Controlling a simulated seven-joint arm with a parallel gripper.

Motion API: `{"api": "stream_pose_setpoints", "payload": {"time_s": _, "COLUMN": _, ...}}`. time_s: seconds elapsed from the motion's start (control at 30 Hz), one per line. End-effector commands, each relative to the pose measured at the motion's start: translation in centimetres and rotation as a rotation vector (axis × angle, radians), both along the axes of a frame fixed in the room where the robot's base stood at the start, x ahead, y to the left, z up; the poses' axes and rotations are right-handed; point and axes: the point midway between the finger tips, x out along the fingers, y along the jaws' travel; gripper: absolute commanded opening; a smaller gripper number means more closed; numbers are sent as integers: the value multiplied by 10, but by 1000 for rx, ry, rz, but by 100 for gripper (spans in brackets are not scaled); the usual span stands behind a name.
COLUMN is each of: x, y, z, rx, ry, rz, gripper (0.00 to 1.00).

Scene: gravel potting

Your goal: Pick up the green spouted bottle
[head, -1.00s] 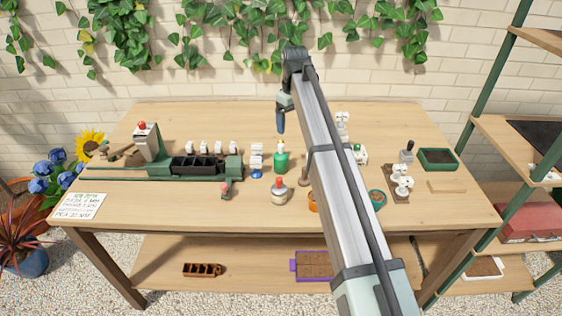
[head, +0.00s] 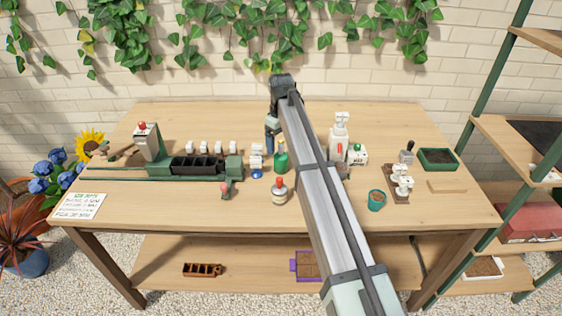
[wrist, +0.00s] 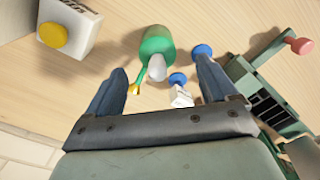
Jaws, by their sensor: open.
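The green spouted bottle (head: 281,161) stands upright near the middle of the table, its top close to my arm. In the wrist view the bottle (wrist: 153,45) shows its green body, a pale top and a spout with a yellow tip. My gripper (wrist: 160,68) is open, with one dark blue finger on each side of the bottle's spout end in the picture. The bottle's body appears beyond the fingertips, and I see no contact. In the head view my gripper (head: 270,142) is just left of the bottle; its fingers are partly hard to make out.
A stack of white pieces with a blue base (head: 256,160) stands close left of the bottle, beside the green rail machine with black cells (head: 197,166). A red-topped jar (head: 279,191) stands in front. A white dispenser (head: 339,138) stands to the right. My arm crosses the table.

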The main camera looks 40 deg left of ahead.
Motion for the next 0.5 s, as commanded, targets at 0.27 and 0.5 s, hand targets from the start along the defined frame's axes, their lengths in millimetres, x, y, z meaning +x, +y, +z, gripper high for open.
{"api": "stream_pose_setpoints", "payload": {"time_s": 0.27, "x": 3, "y": 0, "z": -26, "rx": -1, "ry": 1, "rz": 0, "gripper": 86}}
{"api": "stream_pose_setpoints", "payload": {"time_s": 0.5, "x": 3, "y": 0, "z": -50, "rx": 0, "ry": 0, "rz": 0, "gripper": 86}}
